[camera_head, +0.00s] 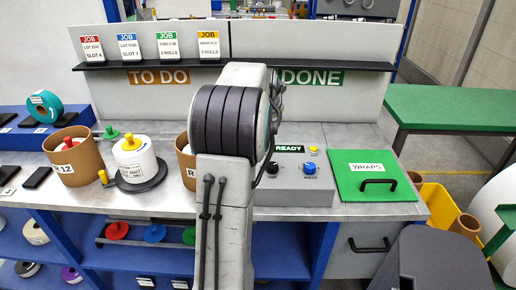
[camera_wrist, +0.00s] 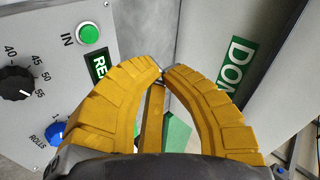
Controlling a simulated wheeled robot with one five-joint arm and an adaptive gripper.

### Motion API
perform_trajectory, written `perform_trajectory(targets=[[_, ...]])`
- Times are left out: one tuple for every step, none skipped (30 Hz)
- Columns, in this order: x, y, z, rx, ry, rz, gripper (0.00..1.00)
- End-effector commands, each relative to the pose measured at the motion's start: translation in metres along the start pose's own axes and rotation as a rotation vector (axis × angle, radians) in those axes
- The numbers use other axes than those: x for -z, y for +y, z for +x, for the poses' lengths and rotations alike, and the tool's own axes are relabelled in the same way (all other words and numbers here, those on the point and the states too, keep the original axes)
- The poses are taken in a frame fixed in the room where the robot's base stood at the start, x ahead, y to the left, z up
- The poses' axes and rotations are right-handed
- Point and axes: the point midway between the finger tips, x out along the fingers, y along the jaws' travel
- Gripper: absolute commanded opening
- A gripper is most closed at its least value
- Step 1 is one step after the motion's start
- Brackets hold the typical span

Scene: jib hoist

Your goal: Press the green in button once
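The green IN button (camera_wrist: 89,34) is a round green cap in a light metal ring on the grey control panel (camera_wrist: 50,100). It shows at the upper left in the wrist view, beside the letters IN. My gripper (camera_wrist: 162,72) has yellow fingers whose tips meet, with nothing seen held between them. In the picture the tips are to the right of the button and a little lower, apart from it; the depth between them is hard to tell. In the head view my own arm covers the gripper and the green button, while the control box (camera_head: 290,198) shows partly.
The panel also has a black dial (camera_wrist: 15,83), a blue ROLLS knob (camera_wrist: 56,133) and a READY sign (camera_wrist: 99,68). Left stand a brown tub (camera_head: 73,160) and a white roll (camera_head: 135,160).

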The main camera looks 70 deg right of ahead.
Motion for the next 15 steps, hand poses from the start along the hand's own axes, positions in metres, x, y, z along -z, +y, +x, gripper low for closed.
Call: perform_trajectory(targets=[[0.0002,0.0,0.0001,0.0,0.0,0.0,0.0],[0.0002,0.0,0.0001,0.0,0.0,0.0,0.0],[0.0001,-0.0001,0.0,0.0,0.0,0.0,0.0],[0.0001,0.0,0.0,0.0,0.0,0.0,0.0],[0.0,0.0,0.0,0.0,0.0,0.0,0.0],[0.0,-0.0001,0.0,0.0,0.0,0.0,0.0],[-0.0001,0.0,0.0001,0.0,0.0,-0.001,0.0],[-0.0002,0.0002,0.0002,0.0,0.0,-0.001,0.0],[-0.0004,0.0007,0.0007,0.0,0.0,-0.001,0.0],[-0.0007,0.0013,0.0013,0.0,0.0,-0.001,0.0],[-0.001,0.0021,0.0021,0.0,0.0,-0.001,0.0],[-0.0016,0.0034,0.0036,-0.001,0.0,-0.001,0.0],[-0.0021,0.0047,0.0049,0.0,-0.001,-0.001,0.0],[-0.0027,0.0061,0.0065,0.0,0.0,-0.001,0.0],[-0.0036,0.0084,0.0089,0.0,0.0,-0.001,0.0]])
